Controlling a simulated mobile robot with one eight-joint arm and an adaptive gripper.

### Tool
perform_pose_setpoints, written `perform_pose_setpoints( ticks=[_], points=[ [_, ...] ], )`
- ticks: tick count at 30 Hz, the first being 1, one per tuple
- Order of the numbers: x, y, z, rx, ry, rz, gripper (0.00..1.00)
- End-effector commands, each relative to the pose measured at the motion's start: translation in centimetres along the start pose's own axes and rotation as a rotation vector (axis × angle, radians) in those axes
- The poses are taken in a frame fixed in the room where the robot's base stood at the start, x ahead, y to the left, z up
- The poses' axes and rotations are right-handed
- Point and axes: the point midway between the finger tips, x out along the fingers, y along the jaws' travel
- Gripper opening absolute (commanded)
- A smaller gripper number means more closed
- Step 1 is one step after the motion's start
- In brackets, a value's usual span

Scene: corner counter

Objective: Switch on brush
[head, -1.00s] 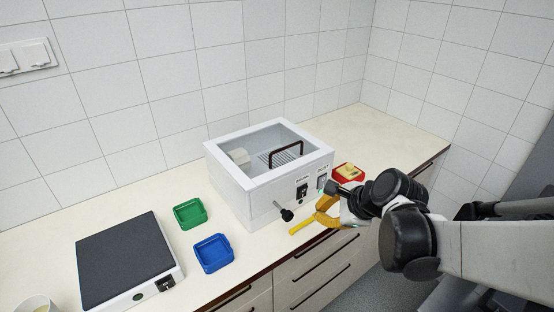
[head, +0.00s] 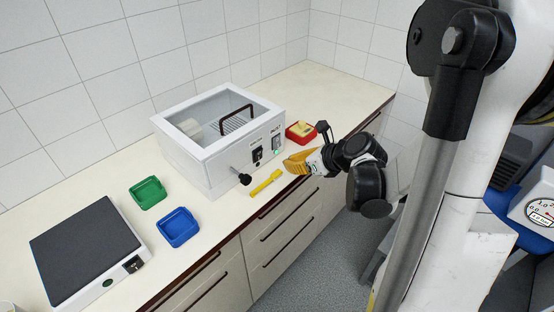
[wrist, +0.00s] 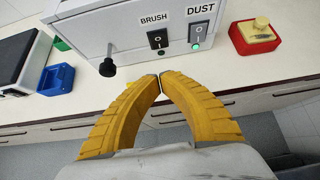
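The white box (head: 200,160) with a clear lid stands on the counter. In the head view my gripper (head: 292,163) is in front of the box's right end. I cannot tell whether the tips touch the box.
A black knob (head: 243,179) sticks out of the box front, left of the switches. A yellow tool (head: 266,183) lies before the box. Green (head: 148,192) and blue (head: 178,227) trays and a black-topped device (head: 85,250) are left.

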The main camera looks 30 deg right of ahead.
Motion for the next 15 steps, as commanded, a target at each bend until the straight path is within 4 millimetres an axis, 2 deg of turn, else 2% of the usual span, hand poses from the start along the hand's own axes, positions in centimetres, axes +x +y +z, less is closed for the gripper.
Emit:
perform_pose_setpoints(
  ticks=[14, 15],
  points=[
    [9.7, 0.1, -0.2, -0.003, 0.0, 0.002, 0.0],
    [10.0, 0.1, 0.5, -0.004, 0.0, 0.002, 0.0]
  ],
)
